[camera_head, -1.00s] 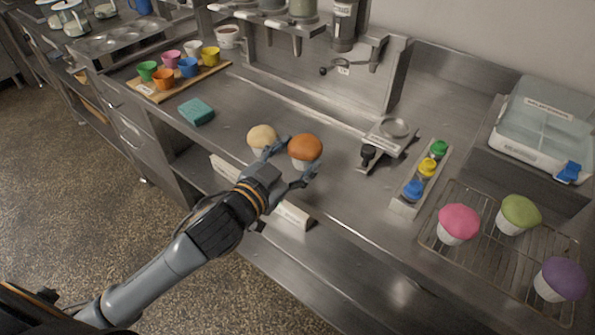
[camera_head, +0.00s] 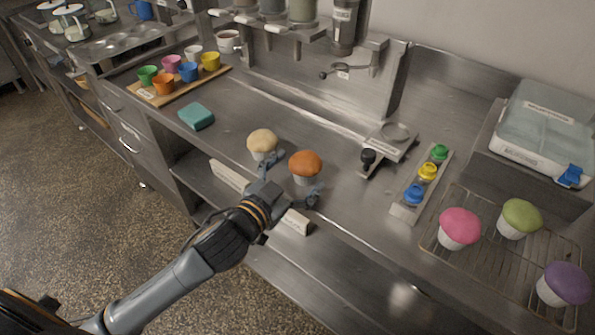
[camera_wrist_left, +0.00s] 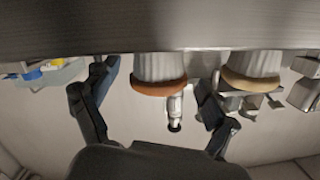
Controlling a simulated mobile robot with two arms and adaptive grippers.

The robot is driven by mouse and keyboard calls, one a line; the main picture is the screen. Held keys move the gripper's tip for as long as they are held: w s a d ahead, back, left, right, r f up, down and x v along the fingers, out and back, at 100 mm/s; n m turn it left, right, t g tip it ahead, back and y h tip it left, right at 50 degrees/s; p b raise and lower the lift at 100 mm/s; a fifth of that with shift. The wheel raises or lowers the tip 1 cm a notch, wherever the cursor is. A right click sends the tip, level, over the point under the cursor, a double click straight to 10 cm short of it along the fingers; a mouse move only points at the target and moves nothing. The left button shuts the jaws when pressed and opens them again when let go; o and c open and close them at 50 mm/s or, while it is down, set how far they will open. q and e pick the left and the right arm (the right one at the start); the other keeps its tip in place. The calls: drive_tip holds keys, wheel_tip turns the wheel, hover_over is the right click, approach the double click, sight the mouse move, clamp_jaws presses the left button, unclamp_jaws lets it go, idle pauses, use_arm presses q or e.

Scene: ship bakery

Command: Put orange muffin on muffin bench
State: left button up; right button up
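The orange muffin (camera_head: 305,164), in a white cup, stands upright on the steel bench (camera_head: 345,205) near its front edge. A cream muffin (camera_head: 262,140) stands to its left. My left gripper (camera_head: 290,180) is in front of the orange muffin, fingers spread on either side and apart from it. In the left wrist view, which is upside down, the orange muffin (camera_wrist_left: 158,80) stands between the open fingers with clear gaps. Which surface is called the muffin bench cannot be read from the labels. My right gripper is not in view.
A wire rack (camera_head: 480,255) at the right holds pink (camera_head: 459,225), green (camera_head: 520,215) and purple (camera_head: 563,282) muffins. A tray of coloured-lid pots (camera_head: 405,208) and a small scale (camera_head: 393,140) stand nearer. A teal sponge (camera_head: 196,116) lies left; bench space beside it is free.

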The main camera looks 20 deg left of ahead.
use_arm(q)
drive_tip(key=shift+s+r, duration=0.1)
drive_tip(key=v, duration=0.6)
drive_tip(key=shift+a+b, duration=0.1)
drive_tip(key=shift+b, duration=0.3)
drive_tip(key=p, duration=0.3)
approach(296, 174)
drive_tip(key=shift+v, duration=0.85)
drive_tip(key=shift+r, duration=0.1)
